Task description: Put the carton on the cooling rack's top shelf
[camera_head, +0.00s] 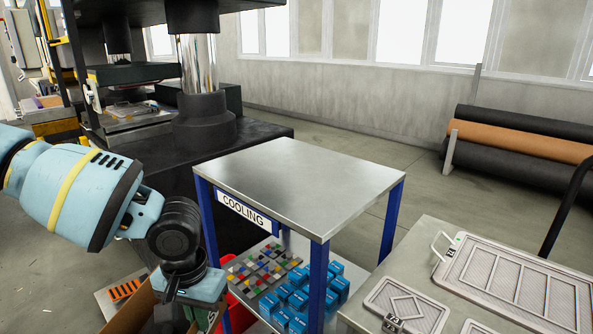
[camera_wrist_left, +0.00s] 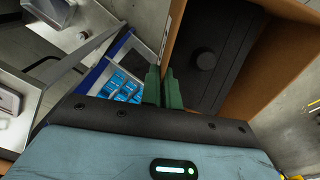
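The carton (camera_head: 133,312) is an open brown cardboard box at the bottom of the head view, cut off by the frame edge. In the left wrist view, the carton (camera_wrist_left: 262,62) holds a black part with a round knob (camera_wrist_left: 206,60). My left gripper (camera_wrist_left: 162,88) has its two green fingers close together, one on each side of the carton's near wall. In the head view this gripper (camera_head: 190,312) points down at the carton's right side. The cooling rack's top shelf (camera_head: 290,185) is a bare metal plate on blue posts. My right gripper is out of view.
The rack's lower shelf holds blue boxes (camera_head: 297,300) and small coloured parts (camera_head: 262,268). A red bin (camera_head: 238,306) stands beside the carton. A table with metal trays (camera_head: 515,285) is at right. A black press (camera_head: 205,120) stands behind the rack.

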